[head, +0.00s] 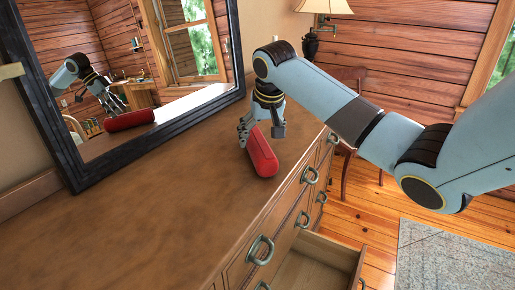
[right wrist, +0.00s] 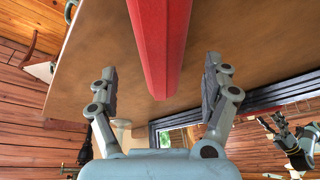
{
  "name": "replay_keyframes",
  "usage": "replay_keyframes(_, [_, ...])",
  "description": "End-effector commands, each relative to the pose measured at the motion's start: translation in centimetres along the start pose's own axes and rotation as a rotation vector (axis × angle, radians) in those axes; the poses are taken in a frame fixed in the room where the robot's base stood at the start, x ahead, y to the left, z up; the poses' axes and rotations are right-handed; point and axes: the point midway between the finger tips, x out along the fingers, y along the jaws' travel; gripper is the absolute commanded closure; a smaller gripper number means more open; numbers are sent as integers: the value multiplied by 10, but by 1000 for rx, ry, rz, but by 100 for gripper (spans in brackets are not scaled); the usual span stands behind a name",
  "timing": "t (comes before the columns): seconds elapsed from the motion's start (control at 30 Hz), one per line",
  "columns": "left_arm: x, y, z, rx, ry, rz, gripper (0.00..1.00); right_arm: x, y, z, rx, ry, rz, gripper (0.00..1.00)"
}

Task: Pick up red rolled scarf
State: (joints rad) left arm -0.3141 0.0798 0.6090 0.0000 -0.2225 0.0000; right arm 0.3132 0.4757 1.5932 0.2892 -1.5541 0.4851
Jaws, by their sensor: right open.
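The red rolled scarf (head: 262,153) lies on the wooden dresser top (head: 150,215), near its front edge, in the head view. My right gripper (head: 262,132) is above the far end of the scarf, pointing down. In the right wrist view the scarf (right wrist: 160,45) runs between the two spread fingers (right wrist: 161,88), with clear gaps on both sides. The right gripper is open and holds nothing. My left gripper is not in view.
A dark-framed mirror (head: 175,116) stands at the back of the dresser and reflects the scarf and my arm. An open drawer (head: 310,266) juts out below the front edge. A lamp (head: 318,10) stands behind. The near dresser top is clear.

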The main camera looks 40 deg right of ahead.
Motion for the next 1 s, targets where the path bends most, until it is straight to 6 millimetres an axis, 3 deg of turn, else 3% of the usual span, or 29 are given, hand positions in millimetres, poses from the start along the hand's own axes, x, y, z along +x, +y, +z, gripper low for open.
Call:
replay_keyframes(0.33, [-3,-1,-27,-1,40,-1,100,46,-2,5,1,-3,0,17])
replay_keyframes(0.63, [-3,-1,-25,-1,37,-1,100,53,-2,5,-1,-1,0,17])
replay_keyframes(1.0, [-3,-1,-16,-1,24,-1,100,53,-2,5,-1,-1,0,64])
